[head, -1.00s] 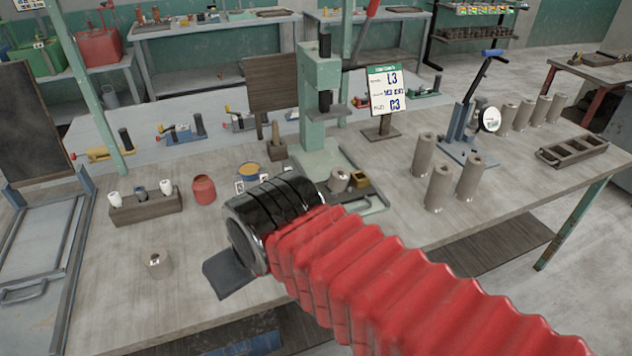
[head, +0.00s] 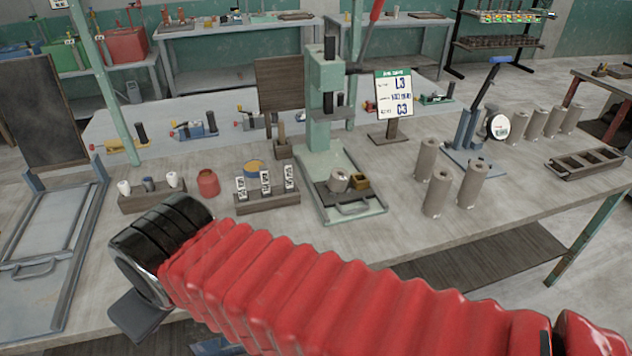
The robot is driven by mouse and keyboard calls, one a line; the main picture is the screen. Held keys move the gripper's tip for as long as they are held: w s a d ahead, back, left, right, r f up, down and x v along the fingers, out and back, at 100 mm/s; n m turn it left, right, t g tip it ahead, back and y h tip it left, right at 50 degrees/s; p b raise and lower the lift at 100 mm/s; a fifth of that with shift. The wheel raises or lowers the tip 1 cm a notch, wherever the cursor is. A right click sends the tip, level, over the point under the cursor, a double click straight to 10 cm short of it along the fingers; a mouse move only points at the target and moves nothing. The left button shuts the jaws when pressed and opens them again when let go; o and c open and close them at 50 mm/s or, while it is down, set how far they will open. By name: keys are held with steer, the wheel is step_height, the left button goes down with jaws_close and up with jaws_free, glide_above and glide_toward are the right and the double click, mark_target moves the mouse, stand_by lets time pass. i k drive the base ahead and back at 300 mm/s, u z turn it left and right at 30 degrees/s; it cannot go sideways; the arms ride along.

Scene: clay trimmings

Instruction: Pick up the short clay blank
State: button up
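The short grey clay blank that stood alone on the front left of the bench does not show now; the dark cuff and red sleeve of my arm cover that area. My gripper (head: 140,314) is at the lower left, low over the bench's front edge. Only a dark flat part of it shows below the cuff, so I cannot tell whether it is open or holds anything.
Taller grey clay cylinders (head: 437,192) stand right of the green press (head: 320,120). Left of it are a red pot (head: 208,182), a rack with white-topped pieces (head: 152,199) and a rack with labelled cards (head: 267,203). A metal frame (head: 45,250) lies at the left.

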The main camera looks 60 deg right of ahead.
mark_target(338, 176)
steer(key=u, duration=1)
steer(key=k, duration=1.05)
steer(key=z, duration=1.4)
steer(key=i, duration=0.8)
